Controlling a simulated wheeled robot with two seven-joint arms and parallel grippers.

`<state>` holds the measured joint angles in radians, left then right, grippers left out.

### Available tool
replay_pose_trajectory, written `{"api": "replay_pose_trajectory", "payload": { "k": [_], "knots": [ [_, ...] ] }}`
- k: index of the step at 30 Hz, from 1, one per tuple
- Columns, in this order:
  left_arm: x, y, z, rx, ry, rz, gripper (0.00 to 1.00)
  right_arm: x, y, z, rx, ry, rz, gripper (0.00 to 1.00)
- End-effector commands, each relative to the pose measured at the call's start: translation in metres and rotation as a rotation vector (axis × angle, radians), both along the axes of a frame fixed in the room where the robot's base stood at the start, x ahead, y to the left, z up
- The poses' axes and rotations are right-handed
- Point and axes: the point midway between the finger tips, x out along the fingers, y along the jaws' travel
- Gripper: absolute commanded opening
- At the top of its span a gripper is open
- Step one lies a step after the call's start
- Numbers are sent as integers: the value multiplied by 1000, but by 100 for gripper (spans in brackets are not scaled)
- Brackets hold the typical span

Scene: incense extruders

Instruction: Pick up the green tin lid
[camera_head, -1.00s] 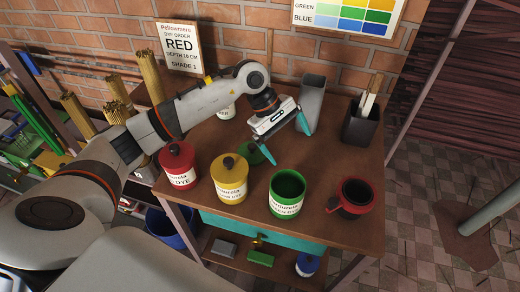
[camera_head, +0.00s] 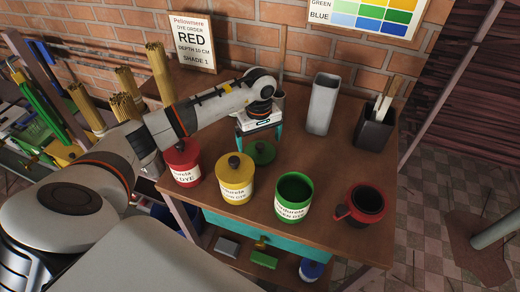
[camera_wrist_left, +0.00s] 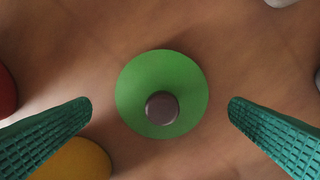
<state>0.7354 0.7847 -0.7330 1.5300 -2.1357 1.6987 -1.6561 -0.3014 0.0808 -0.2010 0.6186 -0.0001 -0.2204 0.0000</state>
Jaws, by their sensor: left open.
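The green tin lid (camera_head: 264,154) lies on the wooden table with its dark knob up, behind the open green tin (camera_head: 294,196). In the left wrist view the lid (camera_wrist_left: 185,85) is a green disc near the middle, between the two fingers. My left gripper (camera_head: 259,140) is open above the lid, its teal fingers pointing down. In the left wrist view the fingers (camera_wrist_left: 160,115) stand apart on either side of the lid, with nothing between them touching it. My right gripper is not in view.
A yellow tin (camera_head: 235,180) and a red tin (camera_head: 182,163), both lidded, stand left of the green tin. A red mug (camera_head: 363,205) stands right. A grey vase (camera_head: 322,104) and a dark holder (camera_head: 374,130) stand behind. Table right of the lid is clear.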

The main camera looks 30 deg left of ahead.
Motion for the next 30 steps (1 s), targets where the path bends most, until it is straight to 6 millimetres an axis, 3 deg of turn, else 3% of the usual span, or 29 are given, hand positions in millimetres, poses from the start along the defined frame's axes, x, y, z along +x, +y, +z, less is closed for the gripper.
{"api": "replay_pose_trajectory", "payload": {
  "k": [6, 14, 21, 30],
  "knots": [
    [0, -2, -27, -1, 2, 1, 100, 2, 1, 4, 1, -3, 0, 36],
    [1, -2, -30, -1, -1, 0, 100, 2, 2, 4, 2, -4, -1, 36],
    [1, -2, -30, -1, -1, 0, 64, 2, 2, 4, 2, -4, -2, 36],
    [1, -1, -23, -1, -3, 0, 64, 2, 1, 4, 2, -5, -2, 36]
  ]
}}
